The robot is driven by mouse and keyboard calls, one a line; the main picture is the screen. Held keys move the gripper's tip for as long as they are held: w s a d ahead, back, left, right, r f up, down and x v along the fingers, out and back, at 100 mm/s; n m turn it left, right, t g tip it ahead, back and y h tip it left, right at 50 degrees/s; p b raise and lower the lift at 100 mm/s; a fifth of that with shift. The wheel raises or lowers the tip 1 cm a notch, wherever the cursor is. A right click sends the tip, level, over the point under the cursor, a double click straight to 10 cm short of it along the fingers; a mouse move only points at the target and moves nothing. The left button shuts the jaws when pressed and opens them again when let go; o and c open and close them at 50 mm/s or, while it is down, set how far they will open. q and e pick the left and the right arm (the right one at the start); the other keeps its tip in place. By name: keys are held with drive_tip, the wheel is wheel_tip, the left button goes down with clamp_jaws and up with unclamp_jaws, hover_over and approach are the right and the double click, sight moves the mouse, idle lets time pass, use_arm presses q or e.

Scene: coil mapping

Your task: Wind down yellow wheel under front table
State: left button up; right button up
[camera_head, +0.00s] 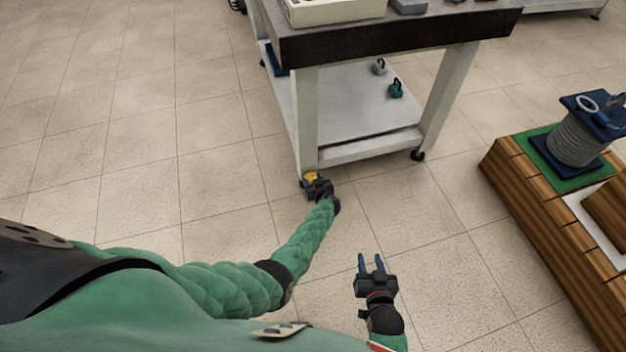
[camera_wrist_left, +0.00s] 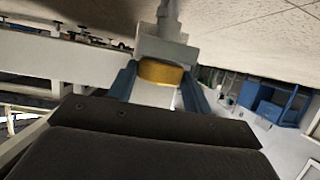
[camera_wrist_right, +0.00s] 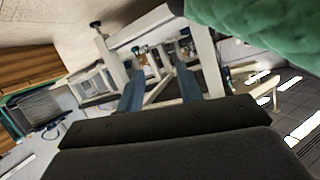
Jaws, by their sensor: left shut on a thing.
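The yellow wheel (camera_head: 311,176) is at the foot of the front table's near left leg, close to the floor. It also shows in the left wrist view (camera_wrist_left: 160,72), between the two blue fingers. My left gripper (camera_head: 314,182) is shut on the yellow wheel, with a finger on each side of it. The front table (camera_head: 390,38) has a dark top and white legs. My right gripper (camera_head: 371,262) is open and empty above the floor, in front of the table and to the right of the left gripper.
The table's lower shelf (camera_head: 340,105) carries a grey weight (camera_head: 379,67) and a teal weight (camera_head: 396,88). A black caster (camera_head: 417,155) is under its right leg. A wooden platform (camera_head: 545,215) with a coil (camera_head: 575,138) stands at the right. The tiled floor at left is clear.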

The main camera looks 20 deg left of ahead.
use_arm(q)
drive_tip(key=shift+a+r+m+t+h+p, duration=0.1)
drive_tip(key=shift+m+t+h+p, duration=0.3)
drive_tip(key=shift+m+h+p, duration=0.35)
drive_tip(key=shift+s+h, duration=0.1)
drive_tip(key=shift+h, duration=0.15)
drive_tip(key=shift+a+m+t, duration=0.1)
drive_tip(key=shift+m+t, duration=0.2)
drive_tip(key=shift+m, duration=0.05)
use_arm(e)
drive_tip(key=s+d+f+g+h, duration=0.1)
drive_tip(key=s+f+g, duration=0.4)
drive_tip(key=s+f, duration=0.5)
wheel_tip(320, 180, down, 3)
drive_tip(key=shift+s+d+f+g, duration=0.1)
drive_tip(key=shift+s+d+g, duration=0.1)
drive_tip(key=shift+s+g, duration=0.2)
use_arm(q)
drive_tip(key=shift+m+h+p, duration=0.3)
drive_tip(key=shift+h+p, duration=0.1)
drive_tip(key=shift+a, duration=0.1)
drive_tip(key=shift+s+a+m+t+h, duration=0.15)
drive_tip(key=shift+m+t+h, duration=0.25)
drive_tip(key=shift+m+h, duration=0.8)
drive_tip(key=shift+h, duration=0.1)
use_arm(e)
drive_tip(key=shift+a+r, duration=0.1)
drive_tip(key=shift+r, duration=0.2)
use_arm(q)
drive_tip(key=shift+h, duration=0.3)
